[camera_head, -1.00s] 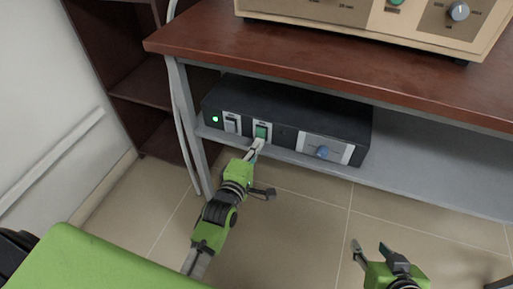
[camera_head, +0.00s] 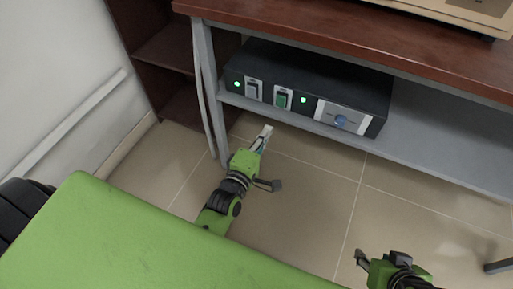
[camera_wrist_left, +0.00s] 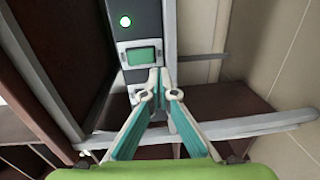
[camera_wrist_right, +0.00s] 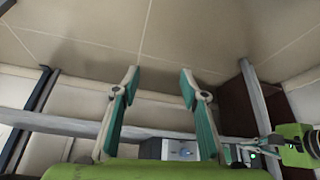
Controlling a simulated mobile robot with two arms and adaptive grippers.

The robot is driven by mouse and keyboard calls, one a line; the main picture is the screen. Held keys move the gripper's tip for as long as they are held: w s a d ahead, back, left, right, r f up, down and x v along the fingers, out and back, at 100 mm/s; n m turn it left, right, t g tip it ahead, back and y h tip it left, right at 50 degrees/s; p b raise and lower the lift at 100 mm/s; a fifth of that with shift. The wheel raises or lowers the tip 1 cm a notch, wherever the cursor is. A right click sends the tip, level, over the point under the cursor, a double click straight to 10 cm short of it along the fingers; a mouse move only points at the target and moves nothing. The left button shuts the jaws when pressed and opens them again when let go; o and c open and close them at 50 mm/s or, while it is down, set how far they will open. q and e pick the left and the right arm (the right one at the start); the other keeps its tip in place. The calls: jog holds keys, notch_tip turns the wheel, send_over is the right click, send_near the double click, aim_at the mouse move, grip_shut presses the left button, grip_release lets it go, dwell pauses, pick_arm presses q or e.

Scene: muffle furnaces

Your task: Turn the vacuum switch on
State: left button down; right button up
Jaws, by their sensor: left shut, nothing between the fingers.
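A dark control box (camera_head: 300,75) sits on the grey shelf under the table. Its front has a dark switch (camera_head: 253,90) in a pale frame, a green switch (camera_head: 282,99) in a pale frame and a blue knob (camera_head: 341,121). A green light (camera_head: 237,85) and a second green light (camera_head: 303,100) are both lit. My left gripper (camera_head: 266,132) is shut and empty, below and in front of the box, apart from it. The green switch also shows just beyond its tips in the left wrist view (camera_wrist_left: 142,56). My right gripper (camera_wrist_right: 160,76) is open and empty, over the floor.
The grey shelf (camera_head: 440,150) is bare right of the box. A dark red shelf unit (camera_head: 160,85) is by the wall. The tiled floor (camera_head: 310,200) in front is clear.

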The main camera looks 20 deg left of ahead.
pick_arm(q)
jog(key=shift+s+a+f+p, duration=0.1)
jog(key=shift+s+f+p, duration=0.1)
jog(key=shift+s, duration=1.2)
jog(key=shift+s+f+p, duration=0.1)
jog(key=shift+s+p, duration=0.05)
jog(key=shift+s, duration=1.2)
pick_arm(e)
jog(key=shift+s+d+f+g, duration=0.2)
jog(key=shift+s+g, duration=0.15)
jog(key=shift+s, duration=0.4)
jog(key=shift+s+d+f+g, duration=0.2)
jog(key=shift+s+g, duration=0.1)
jog(key=shift+s, duration=0.45)
jog(key=shift+s+d+f+g, duration=0.1)
jog(key=shift+s+d+g, duration=0.2)
jog(key=shift+s, duration=0.45)
jog(key=shift+a, duration=0.1)
